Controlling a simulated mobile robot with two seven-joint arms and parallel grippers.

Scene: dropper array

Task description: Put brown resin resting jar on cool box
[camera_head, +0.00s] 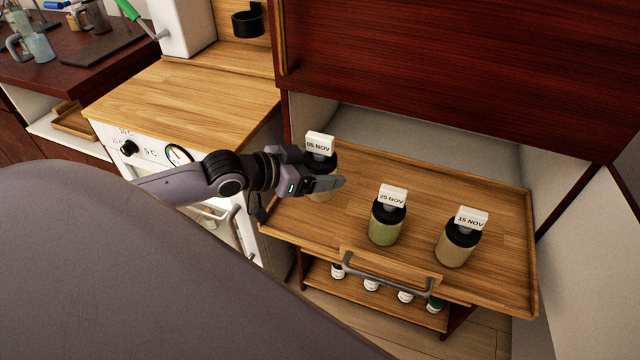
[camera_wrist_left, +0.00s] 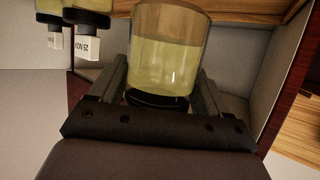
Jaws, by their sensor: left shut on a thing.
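My left gripper (camera_head: 326,180) is shut on the jar labelled 05 NOV (camera_head: 321,161), which has a black lid and pale tan contents. This jar is at the left end of the wooden pull-out tray (camera_head: 345,222); whether it touches the tray I cannot tell. In the left wrist view, the clear jar (camera_wrist_left: 168,62) with yellowish contents sits between the two fingers. The white box with a wooden top (camera_head: 180,88), a dial and temperature marks on its front appears to be the cool box. It stands left of the tray. My right gripper is not in view.
A green jar labelled 25 NOV (camera_head: 386,225) and a tan-brown jar labelled 15 NOV (camera_head: 458,245) stand on the tray. Several small bottles sit on a lower shelf (camera_head: 385,298). A dark red cabinet (camera_head: 460,70) overhangs the back. The box's wooden top is largely clear.

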